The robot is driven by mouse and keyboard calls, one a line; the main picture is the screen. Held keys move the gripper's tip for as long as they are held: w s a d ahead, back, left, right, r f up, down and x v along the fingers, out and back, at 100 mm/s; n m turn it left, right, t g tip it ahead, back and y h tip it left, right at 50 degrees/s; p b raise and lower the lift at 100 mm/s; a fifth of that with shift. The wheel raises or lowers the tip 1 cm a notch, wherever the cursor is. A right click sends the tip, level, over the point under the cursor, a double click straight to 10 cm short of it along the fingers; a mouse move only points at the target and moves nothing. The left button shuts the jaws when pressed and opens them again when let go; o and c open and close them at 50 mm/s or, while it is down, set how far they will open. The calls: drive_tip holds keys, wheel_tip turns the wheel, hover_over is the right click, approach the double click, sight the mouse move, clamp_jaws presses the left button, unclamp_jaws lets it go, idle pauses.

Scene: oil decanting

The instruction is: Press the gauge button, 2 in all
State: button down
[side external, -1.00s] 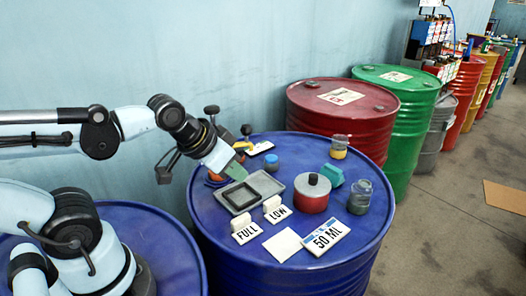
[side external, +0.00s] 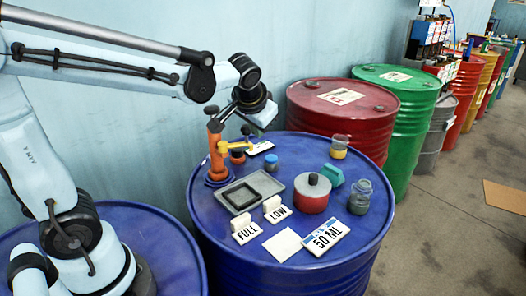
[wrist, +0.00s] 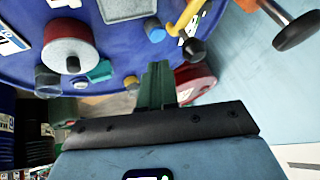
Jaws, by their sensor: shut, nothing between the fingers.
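My gripper (wrist: 156,68) shows in the wrist view as green fingers, shut and empty. In the side view its pale body (side external: 263,116) is raised above the back of the blue drum, right of an orange post (side external: 215,150), with the fingers not clearly seen. No part is clearly marked as the gauge button. Candidates on the drum are a red cylinder (side external: 312,194) with a grey top and black knob, and a small blue-capped piece (side external: 271,162). Both also show in the wrist view, the cylinder (wrist: 85,40) at upper left, the cap (wrist: 153,29) just beyond the fingers. My gripper appears clear of both.
The blue drum top (side external: 225,205) bears a grey tray (side external: 268,183), FULL (side external: 245,233) and LOW (side external: 277,212) signs, a 50 ML card (side external: 325,237), a jar (side external: 359,197), a beaker (side external: 339,147) and a teal piece (side external: 332,177). A yellow arm (side external: 236,146) juts from the post. The wall is behind.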

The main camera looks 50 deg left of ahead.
sight(273, 159)
drive_tip(key=w+a+f+n+y, duration=0.1)
drive_tip(key=w+a+y, duration=0.1)
drive_tip(key=w, duration=0.3)
drive_tip(key=w+a+f+n+g+y, duration=0.1)
drive_tip(key=w+a+f+y, duration=0.1)
drive_tip(key=w, duration=0.3)
drive_tip(key=shift+a, duration=0.8)
drive_tip(key=shift+f, duration=4.35)
drive_tip(key=shift+f, duration=0.1)
drive_tip(key=shift+f, duration=0.3)
drive_tip(key=shift+f, duration=0.4)
drive_tip(key=shift+r, duration=0.85)
